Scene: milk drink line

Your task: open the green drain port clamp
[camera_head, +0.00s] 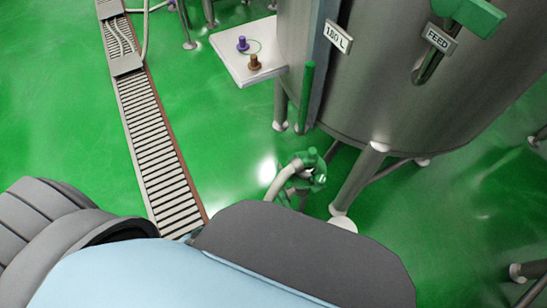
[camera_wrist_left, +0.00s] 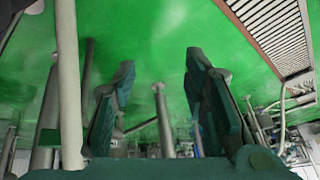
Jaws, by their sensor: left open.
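I cannot make out the clamp there. My arm covers the bottom of the head view. My right gripper is not in view.
The steel tank (camera_head: 385,85) with its FEED label (camera_head: 440,38) stands on legs (camera_head: 358,180) close to the clamp. A white shelf (camera_head: 235,55) with purple and brown fittings juts out left. A floor drain grate (camera_head: 160,145) runs along the left. Green floor between is clear.

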